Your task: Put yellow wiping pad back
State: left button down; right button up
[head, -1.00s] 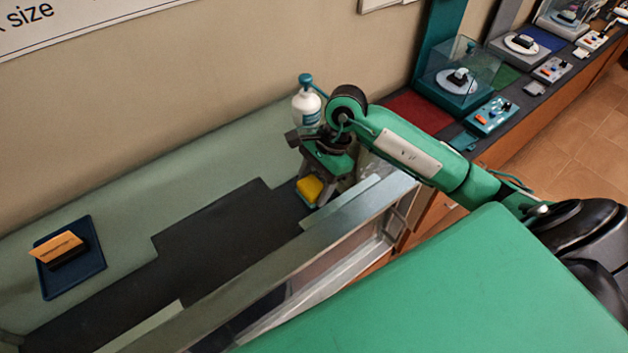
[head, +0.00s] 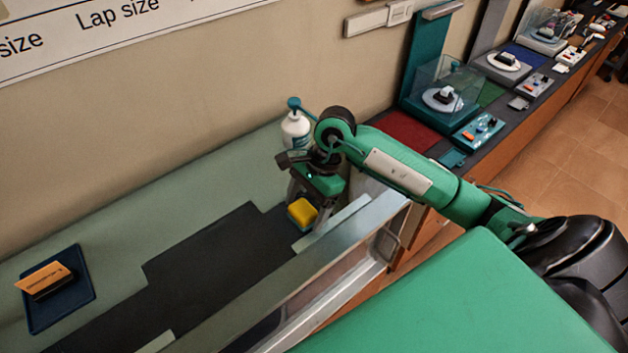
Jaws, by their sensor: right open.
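The yellow wiping pad (head: 302,212) lies at the right end of the counter, near the wall-side bottle. It seems to rest on a small teal base, only a little of which shows. My right gripper (head: 307,212) is open and points down at the pad, with its fingers at either side of it. I cannot tell whether the fingers touch the pad. The gripper body hides part of the area behind it. My left gripper is not in view.
A white pump bottle (head: 295,130) with a teal top stands close behind my right gripper. A dark blue tray (head: 78,308) with an orange-faced card holder (head: 44,280) is at the left. A metal-framed edge (head: 330,255) runs along the counter front. The dark mat (head: 190,275) is clear.

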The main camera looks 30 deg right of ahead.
jog(key=b+v, duration=0.4)
jog(key=v, duration=0.7)
jog(key=shift+r, duration=0.3)
jog(key=shift+d, duration=0.1)
